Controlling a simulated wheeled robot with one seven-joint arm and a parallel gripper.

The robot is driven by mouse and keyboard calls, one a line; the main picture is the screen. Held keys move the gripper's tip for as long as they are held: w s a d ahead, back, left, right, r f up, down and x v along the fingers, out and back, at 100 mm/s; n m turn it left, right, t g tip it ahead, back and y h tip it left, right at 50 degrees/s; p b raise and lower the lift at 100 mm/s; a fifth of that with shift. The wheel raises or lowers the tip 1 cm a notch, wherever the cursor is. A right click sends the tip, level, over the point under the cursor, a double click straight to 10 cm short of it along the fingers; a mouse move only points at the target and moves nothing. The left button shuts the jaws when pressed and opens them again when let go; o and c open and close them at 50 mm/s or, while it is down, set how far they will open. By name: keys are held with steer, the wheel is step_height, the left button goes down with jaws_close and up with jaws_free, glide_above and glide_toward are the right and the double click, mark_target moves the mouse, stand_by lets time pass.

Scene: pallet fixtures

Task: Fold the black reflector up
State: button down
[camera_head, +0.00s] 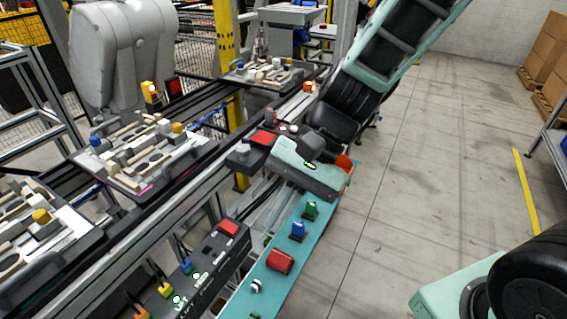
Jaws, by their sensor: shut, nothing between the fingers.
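My teal and black arm comes down from the upper right to the end of the rails. My gripper (308,168) is at its end, beside a dark box with a red square; it is shut and empty, and its fingertips are hard to make out. The pallet fixture (113,181) in the middle left carries pale bars, dark ovals, blue and yellow knobs and dark grey arched parts. My gripper is to the right of this pallet and apart from it. I cannot tell which dark part is the black reflector.
Another pallet (66,216) is cut off at the lower left, and one (239,77) stands farther back. A teal panel (237,299) with knobs and a red block (280,261) runs along the front. A yellow post (226,35) stands behind. The floor (420,170) on the right is clear.

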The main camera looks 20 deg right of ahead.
mark_target(265, 139)
steer(key=w+d+f+m+t+y+b, duration=0.2)
steer(key=w+f+m+t+b, duration=0.15)
steer(key=w+m, duration=0.35)
steer(key=w+d+f+m+t+y+b, duration=0.25)
steer(key=w+f+m, duration=0.25)
steer(key=w, duration=0.3)
steer(key=w+d+f+m+t+h+b, duration=0.1)
steer(key=w+d+f+m+t, duration=0.2)
steer(key=w+d+m, duration=0.2)
steer(key=w+d+f+m+t+h+b, duration=0.1)
steer(key=w+d+f+m+t+b, duration=0.1)
steer(key=w+d+f+m+t, duration=0.2)
steer(key=w+d, duration=0.2)
steer(key=d, duration=0.2)
steer(key=shift+w+d+m+t, duration=0.3)
steer(key=shift+w+m, duration=0.05)
steer(key=shift+m, duration=0.05)
steer(key=x, duration=1)
step_height(265, 139, up, 4)
steer(key=shift+f+p, duration=0.1)
steer(key=shift+p, duration=0.9)
